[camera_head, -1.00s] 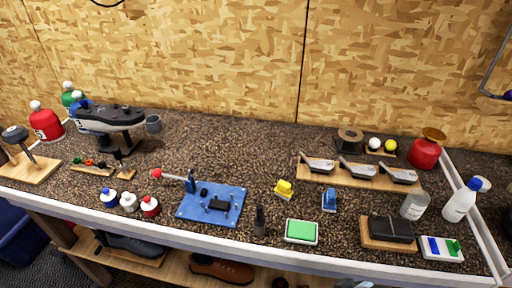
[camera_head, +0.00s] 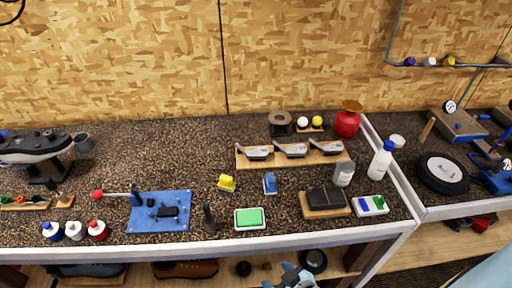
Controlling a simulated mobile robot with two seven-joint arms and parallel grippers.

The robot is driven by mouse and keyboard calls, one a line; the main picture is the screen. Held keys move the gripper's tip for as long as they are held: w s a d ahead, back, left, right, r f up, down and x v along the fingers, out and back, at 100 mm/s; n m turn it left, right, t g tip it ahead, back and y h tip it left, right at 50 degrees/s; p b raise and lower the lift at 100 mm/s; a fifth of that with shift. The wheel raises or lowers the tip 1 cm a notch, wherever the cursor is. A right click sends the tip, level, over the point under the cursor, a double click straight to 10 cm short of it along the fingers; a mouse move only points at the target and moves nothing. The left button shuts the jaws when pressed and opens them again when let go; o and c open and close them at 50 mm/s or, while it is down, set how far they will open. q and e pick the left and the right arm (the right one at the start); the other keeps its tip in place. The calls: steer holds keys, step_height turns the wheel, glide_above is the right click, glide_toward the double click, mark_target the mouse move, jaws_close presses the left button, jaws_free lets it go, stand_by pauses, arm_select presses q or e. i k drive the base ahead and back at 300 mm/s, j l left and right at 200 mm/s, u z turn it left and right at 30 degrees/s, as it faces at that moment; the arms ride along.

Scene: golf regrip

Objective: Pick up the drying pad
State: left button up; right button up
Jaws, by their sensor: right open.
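A flat green pad (camera_head: 249,218) with a white rim lies near the front edge of the bench, in the middle of the view. It is the thing that looks most like the drying pad, but no label is readable. My right gripper (camera_head: 290,276) shows at the bottom edge, below the bench front, to the right of the pad. It is open and apart from the pad, and the frame cuts off its lower part. My left gripper is not in view.
A black upright object (camera_head: 209,218) stands just left of the pad, beside a blue tool mat (camera_head: 160,212). A dark block on a wooden board (camera_head: 325,201) and a white box with blue and green patches (camera_head: 371,205) lie right. Shoes sit on the lower shelf.

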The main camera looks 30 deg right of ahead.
mark_target(270, 187)
steer(key=z, duration=0.9)
steer(key=u, duration=1.6)
steer(key=z, duration=1.65)
steer(key=j+z, duration=0.25)
steer(key=k+j+z, duration=0.2)
steer(key=j, duration=0.2)
steer(key=j+z, duration=0.25)
steer(key=k+j+z, duration=0.2)
steer(key=j, duration=0.2)
